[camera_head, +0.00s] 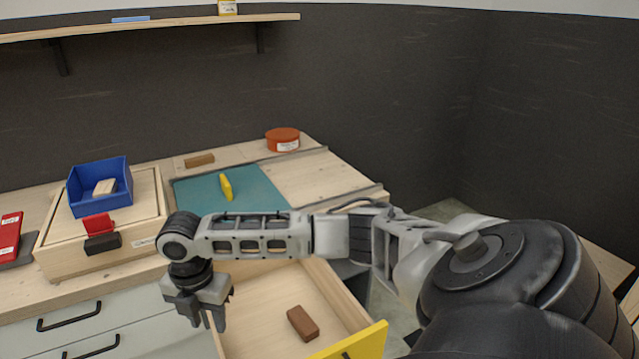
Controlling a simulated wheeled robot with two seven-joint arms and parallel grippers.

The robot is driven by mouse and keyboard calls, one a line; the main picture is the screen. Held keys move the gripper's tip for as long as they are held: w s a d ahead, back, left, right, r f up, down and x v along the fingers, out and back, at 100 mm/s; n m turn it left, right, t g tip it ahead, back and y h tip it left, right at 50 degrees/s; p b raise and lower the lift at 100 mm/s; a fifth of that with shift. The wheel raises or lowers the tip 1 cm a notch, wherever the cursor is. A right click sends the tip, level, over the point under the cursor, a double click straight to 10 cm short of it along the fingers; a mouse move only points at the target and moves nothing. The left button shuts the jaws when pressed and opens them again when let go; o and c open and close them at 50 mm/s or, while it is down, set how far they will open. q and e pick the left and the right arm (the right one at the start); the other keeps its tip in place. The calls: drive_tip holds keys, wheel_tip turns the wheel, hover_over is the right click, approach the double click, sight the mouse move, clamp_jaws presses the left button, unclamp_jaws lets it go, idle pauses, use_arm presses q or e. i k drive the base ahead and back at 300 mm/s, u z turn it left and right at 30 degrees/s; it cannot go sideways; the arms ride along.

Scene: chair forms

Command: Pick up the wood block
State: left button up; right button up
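A brown wood block (303,323) lies flat inside the open drawer (262,328). A second, lighter brown block (199,160) lies on the table's back edge, and a pale wood block (104,187) lies in the blue bin (78,196). I cannot tell which is the task's block. My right gripper (206,322) points down at the drawer's left side, left of the block inside it and apart from it. Its fingers are spread with nothing seen between them. My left gripper is not in view.
The drawer has a yellow front (362,344). A wooden box (62,257) carries the blue bin and a red piece (98,225). A teal mat (262,190) holds a yellow object (226,187). A round orange container (283,138) stands behind. My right arm crosses above the drawer.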

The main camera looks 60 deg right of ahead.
sight(308, 330)
drive_tip(key=u, duration=0.9)
drive_tip(key=i, duration=0.95)
drive_tip(key=z, duration=2.65)
drive_tip(key=i, duration=0.5)
